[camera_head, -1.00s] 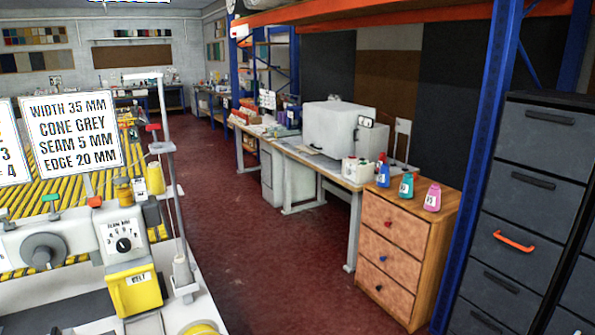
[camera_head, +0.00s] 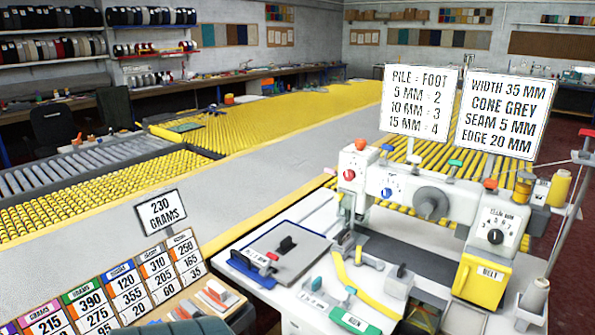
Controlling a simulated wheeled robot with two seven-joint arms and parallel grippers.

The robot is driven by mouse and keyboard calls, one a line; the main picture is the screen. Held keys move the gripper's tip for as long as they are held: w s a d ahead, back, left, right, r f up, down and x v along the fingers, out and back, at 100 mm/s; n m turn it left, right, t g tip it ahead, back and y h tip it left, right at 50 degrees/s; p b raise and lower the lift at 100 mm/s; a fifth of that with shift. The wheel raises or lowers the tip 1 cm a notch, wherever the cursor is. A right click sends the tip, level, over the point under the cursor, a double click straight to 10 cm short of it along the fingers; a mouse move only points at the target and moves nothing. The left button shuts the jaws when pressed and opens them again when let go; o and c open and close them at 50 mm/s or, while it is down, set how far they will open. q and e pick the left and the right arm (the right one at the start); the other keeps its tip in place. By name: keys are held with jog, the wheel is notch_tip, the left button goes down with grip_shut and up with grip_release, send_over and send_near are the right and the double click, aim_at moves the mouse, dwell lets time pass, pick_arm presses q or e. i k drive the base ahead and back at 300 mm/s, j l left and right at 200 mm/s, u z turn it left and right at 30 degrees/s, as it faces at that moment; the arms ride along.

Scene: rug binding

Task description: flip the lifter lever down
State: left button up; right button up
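The white sewing machine (camera_head: 400,192) stands on a white table right of centre. Its head at the left end has an orange knob (camera_head: 360,144) on top and a red dial (camera_head: 349,174) on the front. A blue dial (camera_head: 387,193) and a green-topped lever or knob (camera_head: 455,164) sit farther along the arm. I cannot tell which of these is the lifter lever, or whether it is up or down. A dark handwheel (camera_head: 430,203) is on the front.
Number cards (camera_head: 125,287) stand at lower left. A yellow roller table (camera_head: 238,131) stretches behind.

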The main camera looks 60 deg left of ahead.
aim_at(328, 170)
jog(key=u, duration=1.75)
jog(key=i+j+u, duration=0.1)
jog(key=i+u, duration=0.65)
jog(key=i+l+u, duration=0.35)
jog(key=i, duration=0.15)
jog(key=j+z, duration=0.2)
jog(key=z, duration=0.6)
jog(key=l+u, duration=0.1)
jog(key=u, duration=0.5)
